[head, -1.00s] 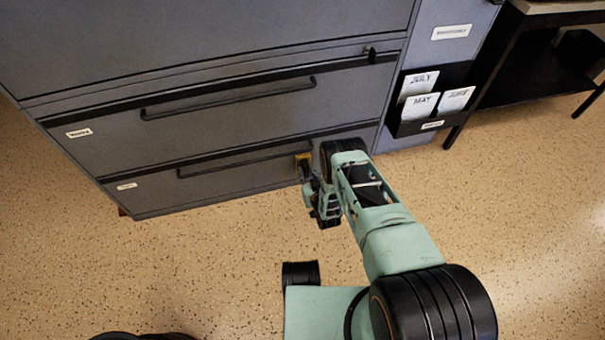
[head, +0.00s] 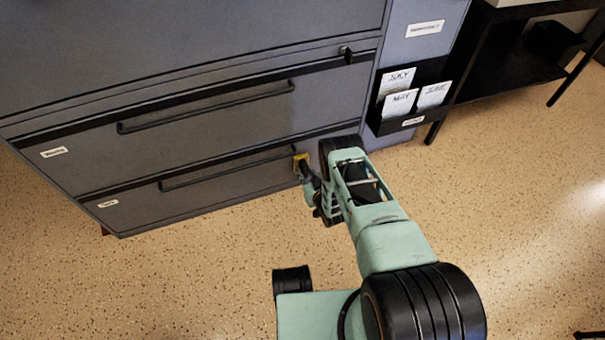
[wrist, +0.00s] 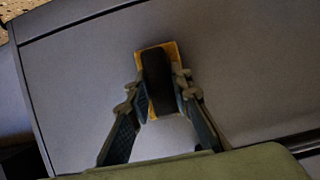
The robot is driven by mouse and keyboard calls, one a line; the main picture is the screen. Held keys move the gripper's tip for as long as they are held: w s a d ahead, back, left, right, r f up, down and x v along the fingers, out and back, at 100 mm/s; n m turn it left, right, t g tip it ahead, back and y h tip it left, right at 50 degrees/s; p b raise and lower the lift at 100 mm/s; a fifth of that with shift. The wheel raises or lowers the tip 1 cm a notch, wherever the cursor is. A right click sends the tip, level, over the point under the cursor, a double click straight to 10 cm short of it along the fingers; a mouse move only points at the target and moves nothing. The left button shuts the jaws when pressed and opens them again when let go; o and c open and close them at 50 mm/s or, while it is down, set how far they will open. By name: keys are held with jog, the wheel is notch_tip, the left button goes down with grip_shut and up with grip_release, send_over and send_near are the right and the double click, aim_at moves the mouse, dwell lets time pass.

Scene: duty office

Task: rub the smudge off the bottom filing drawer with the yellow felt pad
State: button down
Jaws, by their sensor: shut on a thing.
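The bottom filing drawer (head: 200,195) is grey, with a long dark bar handle and a small white label at its left. It also fills most of the wrist view (wrist: 235,70). My gripper (head: 302,172) is at the drawer's right part, low down. In the wrist view my gripper (wrist: 160,88) is shut on the dark back of the yellow felt pad (wrist: 172,48). The pad's yellow edge (head: 301,159) shows against the drawer front in the head view. I cannot tell whether it touches. I see no smudge; the pad and arm may cover it.
The drawer above (head: 210,110) has a similar bar handle (head: 205,106) and is shut. A black card holder (head: 408,122) with month cards hangs on the cabinet's right side. A dark table (head: 520,50) stands at the right. The speckled floor is clear in front of the cabinet.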

jog(key=s+a, duration=0.2)
jog(key=a, duration=0.8)
jog(key=shift+s, duration=0.4)
dwell(0.4)
jog(key=shift+a, duration=0.1)
jog(key=shift+r, duration=0.1)
jog(key=s+d+p, duration=0.1)
jog(key=s+p, duration=0.1)
jog(key=s, duration=0.3)
jog(key=shift+s+d, duration=0.35)
jog(key=shift+s, duration=0.05)
